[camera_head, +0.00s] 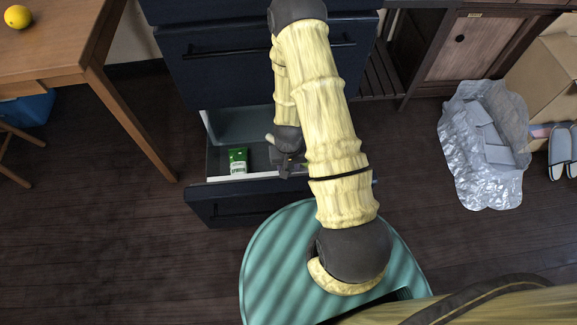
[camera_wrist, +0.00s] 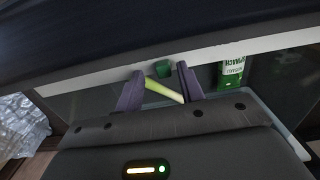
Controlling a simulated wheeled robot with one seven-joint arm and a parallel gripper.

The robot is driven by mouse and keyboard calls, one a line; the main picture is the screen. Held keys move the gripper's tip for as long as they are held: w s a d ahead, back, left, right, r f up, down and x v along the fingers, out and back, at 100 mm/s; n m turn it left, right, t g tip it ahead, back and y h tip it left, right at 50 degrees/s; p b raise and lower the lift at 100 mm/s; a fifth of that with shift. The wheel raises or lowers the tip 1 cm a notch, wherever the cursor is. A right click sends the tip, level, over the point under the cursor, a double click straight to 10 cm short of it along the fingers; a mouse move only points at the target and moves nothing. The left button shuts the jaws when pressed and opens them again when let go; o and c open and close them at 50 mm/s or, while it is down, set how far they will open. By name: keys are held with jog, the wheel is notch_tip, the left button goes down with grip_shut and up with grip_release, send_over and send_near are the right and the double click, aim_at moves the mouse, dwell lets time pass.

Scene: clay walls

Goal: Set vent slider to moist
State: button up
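The drawer (camera_head: 197,185) of the dark blue cabinet is pulled open, with a pale front rim. My gripper (camera_head: 290,165) is over the drawer's right part, close to that rim. In the wrist view the two dark fingers (camera_wrist: 160,85) stand apart. A small dark green block (camera_wrist: 162,69) shows beyond the gap between the fingertips, beside the white rim strip (camera_wrist: 100,73). I cannot tell whether it is the vent slider, and no moist marking is readable. A pale green stalk-like thing (camera_wrist: 164,91) shows between the fingers; whether they touch it is unclear.
A green spinach packet (camera_head: 238,161) lies in the drawer, left of my gripper. A wooden table (camera_head: 60,55) with a lemon (camera_head: 18,17) stands at left. A crumpled silvery bag (camera_head: 480,150) and a cardboard box (camera_head: 545,75) are at right. Floor left of the drawer is clear.

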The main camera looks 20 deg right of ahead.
notch_tip(320, 180, up, 17)
jog(key=p, duration=0.6)
jog(key=shift+f, duration=0.15)
jog(key=s+r+n+t+p, duration=0.1)
jog(key=s+r+p, duration=0.2)
jog(key=r+p, duration=1.5)
jog(key=s+a+r+n+t+p, duration=0.1)
jog(key=s+r+p, duration=0.2)
jog(key=r+p, duration=1.4)
notch_tip(320, 180, up, 21)
jog(key=shift+a+r+n+t+p, duration=0.2)
jog(key=shift+n+t+p, duration=0.1)
jog(key=shift+p, duration=0.1)
